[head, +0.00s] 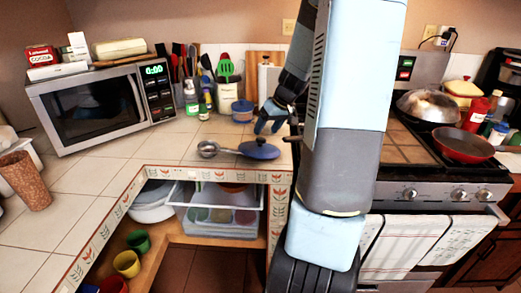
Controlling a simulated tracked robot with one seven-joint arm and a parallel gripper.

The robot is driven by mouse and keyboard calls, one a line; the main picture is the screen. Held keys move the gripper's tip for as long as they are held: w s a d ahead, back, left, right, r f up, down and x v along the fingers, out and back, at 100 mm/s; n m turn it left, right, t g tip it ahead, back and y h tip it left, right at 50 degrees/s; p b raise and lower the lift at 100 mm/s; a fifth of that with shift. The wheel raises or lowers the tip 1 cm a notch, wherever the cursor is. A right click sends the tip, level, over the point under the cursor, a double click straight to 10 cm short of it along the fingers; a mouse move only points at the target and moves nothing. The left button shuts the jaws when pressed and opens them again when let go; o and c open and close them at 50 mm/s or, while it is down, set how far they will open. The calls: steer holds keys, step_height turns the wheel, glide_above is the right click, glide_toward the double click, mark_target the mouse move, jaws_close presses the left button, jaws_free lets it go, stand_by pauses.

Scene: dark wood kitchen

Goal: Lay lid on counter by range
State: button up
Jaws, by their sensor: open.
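A dark blue lid (262,150) with a small knob on top lies on the tiled counter (165,150), close to its front edge and left of the range (440,170). My gripper (268,127) is open and empty just above and behind the lid. A small gap shows between its fingers and the lid's knob. My own arm stands in front of the range's left side and hides the counter strip between lid and range.
A metal ladle (209,149) lies left of the lid, its handle reaching toward it. A blue-lidded jar (242,110), utensil holders and a microwave (95,105) stand behind. A red pan (463,145) sits on the range.

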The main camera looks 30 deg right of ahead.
mark_target(261, 139)
steer(key=shift+x, duration=2.3)
steer(key=shift+a, duration=0.1)
steer(key=shift+c, duration=0.2)
jaws_close()
